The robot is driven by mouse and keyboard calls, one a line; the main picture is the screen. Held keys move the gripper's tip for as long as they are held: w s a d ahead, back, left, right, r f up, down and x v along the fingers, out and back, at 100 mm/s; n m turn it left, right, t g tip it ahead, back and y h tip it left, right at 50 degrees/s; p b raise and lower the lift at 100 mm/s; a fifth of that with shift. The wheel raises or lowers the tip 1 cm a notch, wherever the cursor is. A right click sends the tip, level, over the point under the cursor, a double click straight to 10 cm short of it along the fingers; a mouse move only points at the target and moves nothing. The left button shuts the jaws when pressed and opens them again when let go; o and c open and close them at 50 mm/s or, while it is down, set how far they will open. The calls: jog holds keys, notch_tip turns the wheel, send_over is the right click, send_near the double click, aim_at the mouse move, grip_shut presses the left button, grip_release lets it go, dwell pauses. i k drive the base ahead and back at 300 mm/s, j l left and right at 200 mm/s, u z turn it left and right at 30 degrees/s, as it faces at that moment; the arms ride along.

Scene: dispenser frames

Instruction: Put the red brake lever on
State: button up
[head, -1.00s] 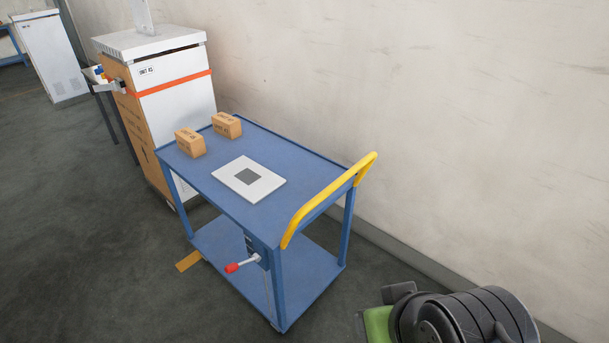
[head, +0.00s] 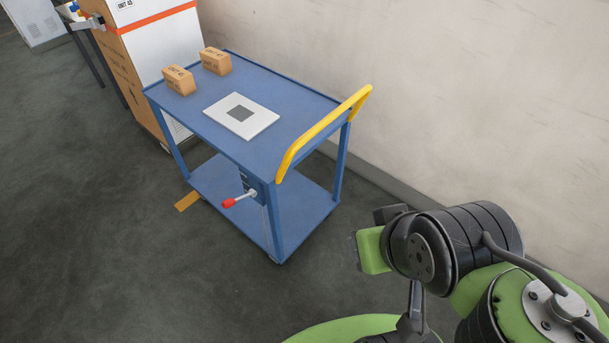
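The brake lever is a metal rod with a red knob (head: 228,203). It sticks out to the left from a dark plate (head: 250,183) near the front leg of the blue cart (head: 272,82), below the top shelf. The rod slopes slightly down toward its red end. Nothing touches the lever. My arm shows at the lower right, well apart from the cart. My gripper's fingers cannot be made out in the head view.
Two small cardboard boxes (head: 179,80) and a white plate with a dark square (head: 259,119) lie on the cart top. A yellow handle (head: 324,131) rises at its right end. A wall stands behind. A strapped cabinet (head: 160,45) is behind left. Floor (head: 130,260) in front is clear.

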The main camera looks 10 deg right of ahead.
aim_at(230, 202)
jog(key=i+j, duration=0.45)
jog(key=j, duration=0.15)
jog(key=i+j+u, duration=0.1)
jog(key=i+j, duration=0.4)
jog(key=j, duration=0.1)
